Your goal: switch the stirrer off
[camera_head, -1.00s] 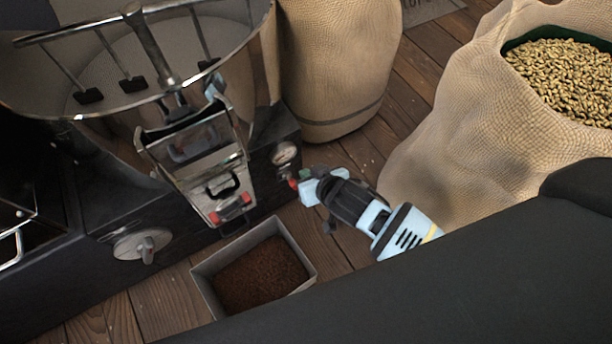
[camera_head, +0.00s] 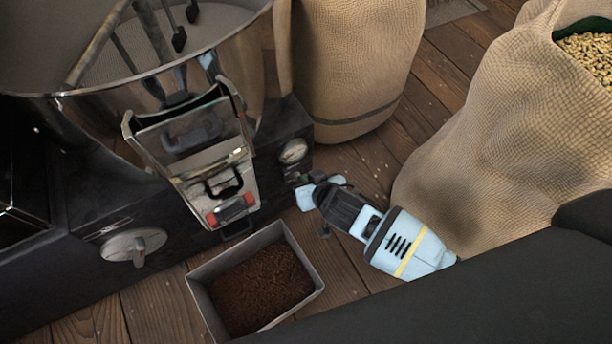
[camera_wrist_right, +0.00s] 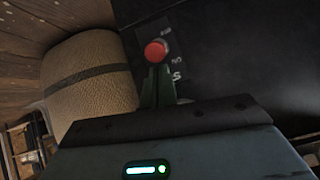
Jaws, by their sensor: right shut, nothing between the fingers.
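The stirrer is a set of metal arms with dark paddles (camera_head: 179,39) in the round steel pan (camera_head: 60,94) at the upper left of the head view. A red-tipped switch (camera_wrist_right: 155,52) shows in the right wrist view, on a dark panel with pale lettering, partly cut off from sight. My right gripper (camera_wrist_right: 157,84) is shut and empty, its green fingers just at the red knob; I cannot tell whether they touch it. In the head view my right gripper (camera_head: 304,182) is at the machine's front, below the gauge, and the switch is hidden there. My left gripper is out of view.
A dial knob (camera_head: 134,246) and a round gauge (camera_head: 293,151) are on the machine front (camera_head: 188,228). A chute (camera_head: 205,160) hangs over an open bin (camera_head: 313,297) of dark grounds on the floor. Burlap sacks (camera_head: 350,60) (camera_head: 500,140) stand behind and right of my arm.

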